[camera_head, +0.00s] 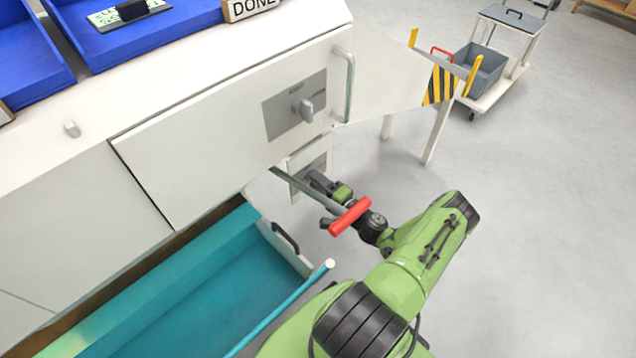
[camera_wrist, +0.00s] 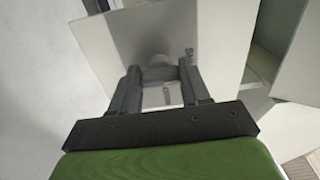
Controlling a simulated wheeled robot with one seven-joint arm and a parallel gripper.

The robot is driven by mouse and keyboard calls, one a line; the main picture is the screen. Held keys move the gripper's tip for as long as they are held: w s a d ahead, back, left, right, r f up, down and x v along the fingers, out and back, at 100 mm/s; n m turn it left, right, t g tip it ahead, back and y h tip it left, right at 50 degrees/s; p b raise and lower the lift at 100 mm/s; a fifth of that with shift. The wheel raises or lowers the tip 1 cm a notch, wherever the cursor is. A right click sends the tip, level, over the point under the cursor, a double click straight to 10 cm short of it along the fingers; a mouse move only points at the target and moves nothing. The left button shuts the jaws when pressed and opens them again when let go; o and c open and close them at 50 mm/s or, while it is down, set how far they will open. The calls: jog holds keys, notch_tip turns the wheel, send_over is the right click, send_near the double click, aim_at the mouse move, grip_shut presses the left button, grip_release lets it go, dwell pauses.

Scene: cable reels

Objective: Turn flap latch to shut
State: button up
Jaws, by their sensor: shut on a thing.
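The flap (camera_head: 296,163) is a small white panel with a grey plate, low at the right end of the white cabinet. It also shows in the wrist view (camera_wrist: 228,40). Its latch (camera_wrist: 158,73) is a light knob on the grey plate, between my fingers. My gripper (camera_wrist: 160,74) is shut on the latch; it also shows in the head view (camera_head: 316,181), where it hides the latch. The exact turn of the knob is hard to tell. A dark opening shows beside the flap's right edge in the wrist view.
A teal drawer (camera_head: 215,290) stands open at lower left. Above is a larger door (camera_head: 215,140) with its own knob (camera_head: 307,109).

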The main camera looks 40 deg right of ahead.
jog(key=shift+a, duration=0.1)
dwell(0.3)
jog(key=o, duration=1.1)
jog(key=shift+c, duration=0.2)
jog(key=s+p, duration=0.2)
jog(key=s, duration=1.3)
jog(key=shift+s+d, duration=0.25)
jog(key=shift+s, duration=0.1)
